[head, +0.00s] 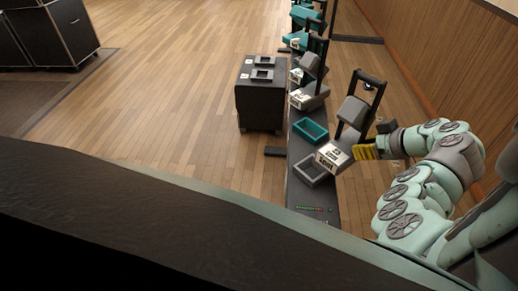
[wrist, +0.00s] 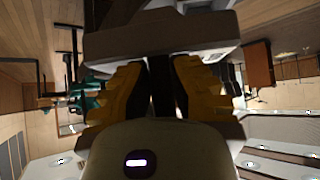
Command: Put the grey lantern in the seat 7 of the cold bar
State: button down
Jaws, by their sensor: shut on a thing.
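A grey lantern (head: 354,112) with a black upright frame is at the right side of the black bar (head: 322,198). A pale block with a dark-marked label (head: 335,157) is just below it; I cannot tell whether they are one piece. My gripper (head: 366,152), with yellow fingers, is just right of this block. In the wrist view, the yellow fingers are shut on a dark upright piece (wrist: 162,85), with a pale grey body (wrist: 160,40) beyond. A grey open seat (head: 311,169) and a teal open seat (head: 310,129) are on the bar. The seat number is too small to read.
More lanterns, teal (head: 299,40) and grey (head: 310,91), stand farther along the bar. A black case (head: 260,103) with two grey frames on top stands left of it. A wooden wall (head: 430,55) runs along the right.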

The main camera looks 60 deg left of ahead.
aim_at(336, 162)
jog(key=s+a+p, duration=0.1)
jog(key=s, duration=0.1)
jog(key=s+a, duration=0.1)
jog(key=s, duration=0.1)
jog(key=s+a+p, duration=0.1)
jog(key=s, duration=0.2)
jog(key=shift+a+f+p, duration=0.15)
jog(key=shift+a+p, duration=0.1)
jog(key=shift+p, duration=0.05)
jog(key=shift+s+a+f, duration=0.15)
jog(key=shift+s, duration=0.15)
jog(key=shift+w+f+p, duration=0.15)
jog(key=shift+f+p, duration=0.3)
jog(key=shift+f, duration=1.3)
jog(key=c, duration=1)
grip_release()
jog(key=shift+f, duration=0.1)
jog(key=shift+c, duration=0.2)
jog(key=p+v, duration=0.1)
jog(key=v, duration=1.1)
